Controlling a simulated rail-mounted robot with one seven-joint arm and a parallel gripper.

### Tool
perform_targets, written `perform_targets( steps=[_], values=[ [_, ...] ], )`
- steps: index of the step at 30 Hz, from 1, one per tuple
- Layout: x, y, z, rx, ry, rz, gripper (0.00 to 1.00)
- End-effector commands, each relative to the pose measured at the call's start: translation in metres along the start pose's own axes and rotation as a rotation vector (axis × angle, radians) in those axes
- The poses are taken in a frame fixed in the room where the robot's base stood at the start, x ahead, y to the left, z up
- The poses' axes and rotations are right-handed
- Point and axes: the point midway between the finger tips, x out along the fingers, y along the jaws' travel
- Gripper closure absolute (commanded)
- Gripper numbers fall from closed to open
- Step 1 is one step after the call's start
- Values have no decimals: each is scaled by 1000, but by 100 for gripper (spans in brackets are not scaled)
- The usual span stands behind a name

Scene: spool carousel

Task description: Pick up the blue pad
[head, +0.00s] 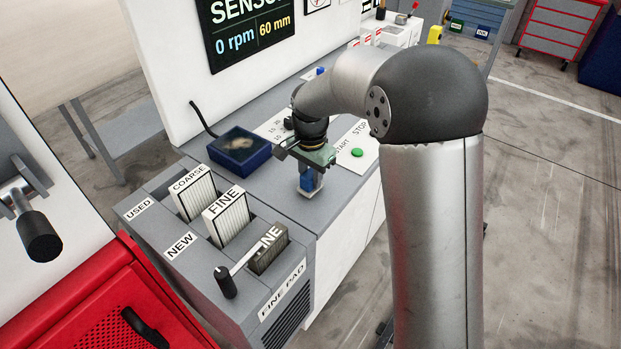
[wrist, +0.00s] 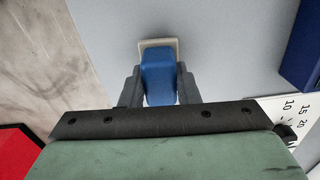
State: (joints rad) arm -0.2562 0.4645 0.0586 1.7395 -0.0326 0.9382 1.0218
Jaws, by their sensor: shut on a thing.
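The blue pad (head: 307,183) is a small blue block with a pale, off-white base. It is near the front edge of the grey bench top, below my gripper (head: 309,172). In the wrist view the blue pad (wrist: 158,78) sits between the two dark fingers of my gripper (wrist: 160,88), which are closed on its sides. Its pale base sticks out past the fingertips. I cannot tell whether the base touches the bench or is just above it.
A dark blue box (head: 239,150) stands left of my gripper on the bench. Slots with COARSE (head: 193,195) and FINE (head: 227,217) filters and a FINE PAD unit with a lever (head: 228,285) are front left. A green START button (head: 357,152) is right. The bench edge is close.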

Motion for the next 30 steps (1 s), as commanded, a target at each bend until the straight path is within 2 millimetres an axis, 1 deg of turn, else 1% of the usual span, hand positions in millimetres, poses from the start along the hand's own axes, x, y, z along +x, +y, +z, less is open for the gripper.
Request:
perform_targets(
  steps=[5,8,13,15,18,21,25,30],
  values=[
    [-25,0,0,0,3,-4,94],
    [-43,16,7,2,4,-6,94],
    [-85,49,20,2,5,-7,94],
    [-90,67,28,3,3,-4,94],
    [-101,89,38,1,3,-4,94],
    [-110,106,45,2,2,-3,94],
    [-117,120,51,1,1,-1,94],
    [-122,128,55,0,0,0,94]
  ],
)
